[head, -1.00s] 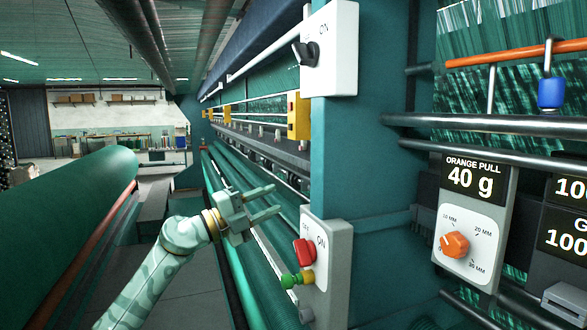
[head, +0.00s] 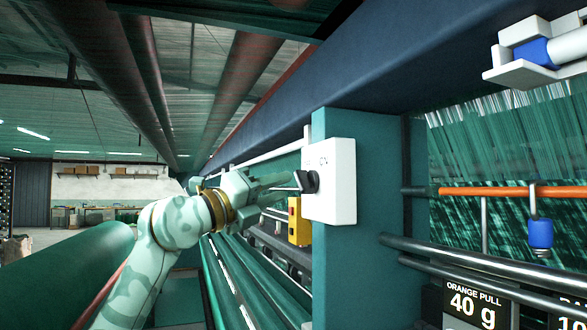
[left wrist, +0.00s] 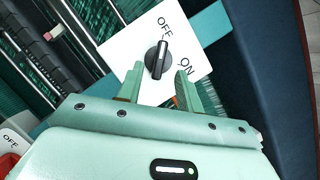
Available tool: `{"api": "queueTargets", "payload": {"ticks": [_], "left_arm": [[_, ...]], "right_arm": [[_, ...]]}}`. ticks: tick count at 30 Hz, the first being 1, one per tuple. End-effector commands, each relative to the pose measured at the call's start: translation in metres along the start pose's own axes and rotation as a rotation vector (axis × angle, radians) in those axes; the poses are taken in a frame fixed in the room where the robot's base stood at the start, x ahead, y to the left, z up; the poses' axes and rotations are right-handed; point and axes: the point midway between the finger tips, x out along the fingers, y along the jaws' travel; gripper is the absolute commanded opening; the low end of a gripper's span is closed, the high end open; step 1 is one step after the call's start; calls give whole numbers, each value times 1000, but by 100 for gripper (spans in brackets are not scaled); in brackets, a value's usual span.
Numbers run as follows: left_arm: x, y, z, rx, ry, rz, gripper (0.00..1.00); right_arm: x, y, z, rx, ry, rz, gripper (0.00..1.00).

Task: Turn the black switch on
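The black switch (head: 309,182) is a rotary knob on a white box (head: 340,180) fixed to the teal post. In the left wrist view the knob (left wrist: 157,60) shows with its pointer end toward the word OFF; ON is printed to its lower right on the white plate (left wrist: 125,48). My left gripper (head: 290,184) is raised in front of the knob. In the left wrist view its two fingers (left wrist: 158,84) are apart, with the knob just beyond and between them; I see no clear contact. My right gripper is not in view.
A yellow box (head: 298,222) sits behind and below the white box. A red switch (left wrist: 8,163) shows at the wrist view's lower left corner. Dark rails (head: 470,254) and an orange bar (head: 480,191) lie to the right. A green roll (head: 75,255) is at left.

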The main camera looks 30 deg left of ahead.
Motion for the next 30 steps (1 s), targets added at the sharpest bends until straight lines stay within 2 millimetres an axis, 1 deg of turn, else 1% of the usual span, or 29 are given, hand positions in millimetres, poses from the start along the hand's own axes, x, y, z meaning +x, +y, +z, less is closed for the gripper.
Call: {"api": "queueTargets", "payload": {"ticks": [1, 3, 7, 12, 18, 19, 20, 21, 22, 23, 30], "left_arm": [[12, -4, 4, -3, -1, -1, 36], [24, -3, 2, -2, 1, 0, 36], [40, -1, 2, -2, 0, 0, 36], [47, 0, 0, 0, -1, -1, 36], [47, 1, 0, 0, -1, 0, 36], [47, 1, 0, 0, -1, 0, 34], [47, 1, 0, 0, -1, 0, 25], [47, 1, 0, 0, -1, 0, 14], [47, 1, 0, 0, -1, 0, 6], [47, 1, 0, 0, -1, 0, 0], [47, 1, 0, 5, 0, -1, 0]], "right_arm": [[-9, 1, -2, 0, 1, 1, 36], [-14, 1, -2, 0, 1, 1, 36], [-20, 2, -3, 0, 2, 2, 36], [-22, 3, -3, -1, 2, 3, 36], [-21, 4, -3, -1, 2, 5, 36], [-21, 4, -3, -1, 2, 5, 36], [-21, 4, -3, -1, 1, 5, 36], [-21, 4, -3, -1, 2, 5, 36], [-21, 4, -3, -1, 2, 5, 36], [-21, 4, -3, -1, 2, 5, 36], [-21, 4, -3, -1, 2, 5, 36]]}}
